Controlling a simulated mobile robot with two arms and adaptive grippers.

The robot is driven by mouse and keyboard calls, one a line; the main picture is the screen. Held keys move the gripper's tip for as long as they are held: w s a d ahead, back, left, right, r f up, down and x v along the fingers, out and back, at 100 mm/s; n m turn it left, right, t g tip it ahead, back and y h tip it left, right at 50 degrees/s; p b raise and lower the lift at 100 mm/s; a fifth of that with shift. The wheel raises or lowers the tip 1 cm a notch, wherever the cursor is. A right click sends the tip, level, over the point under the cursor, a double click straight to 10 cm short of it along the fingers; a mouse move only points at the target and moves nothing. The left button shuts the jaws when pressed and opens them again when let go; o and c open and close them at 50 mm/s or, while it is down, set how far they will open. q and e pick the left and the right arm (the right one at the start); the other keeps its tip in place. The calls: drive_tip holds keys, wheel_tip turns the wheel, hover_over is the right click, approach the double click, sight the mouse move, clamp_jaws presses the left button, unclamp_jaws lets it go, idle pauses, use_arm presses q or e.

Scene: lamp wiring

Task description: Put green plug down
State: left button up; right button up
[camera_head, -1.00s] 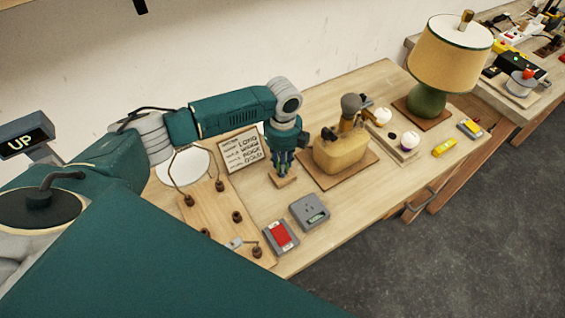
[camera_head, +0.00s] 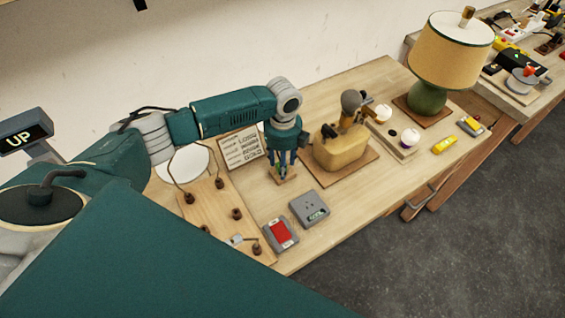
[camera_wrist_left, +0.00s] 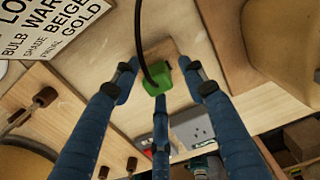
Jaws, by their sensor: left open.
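The green plug (camera_wrist_left: 158,84) shows in the left wrist view, with a black cord rising from it. It is at a small wooden block (camera_wrist_left: 176,52), which also shows on the bench in the head view (camera_head: 290,180). My left gripper (camera_head: 283,166) points down over the block. Its blue fingers stand apart around the plug, open; in the left wrist view a gap shows between the side fingers and the plug. In the head view the fingers mostly hide the plug. My right gripper is out of view.
A yellowish lamp base (camera_head: 341,153) stands on a board right of the gripper. A printed card (camera_head: 241,150) is left. A grey socket box (camera_head: 309,208) and a red-topped box (camera_head: 280,235) lie in front. A shaded lamp (camera_head: 448,60) stands farther right.

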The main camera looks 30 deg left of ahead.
use_arm(q)
drive_tip(key=shift+r, duration=0.4)
wheel_tip(320, 180, up, 12)
drive_tip(key=b, duration=0.2)
drive_tip(key=shift+r+b, duration=0.2)
drive_tip(key=shift+b, duration=0.2)
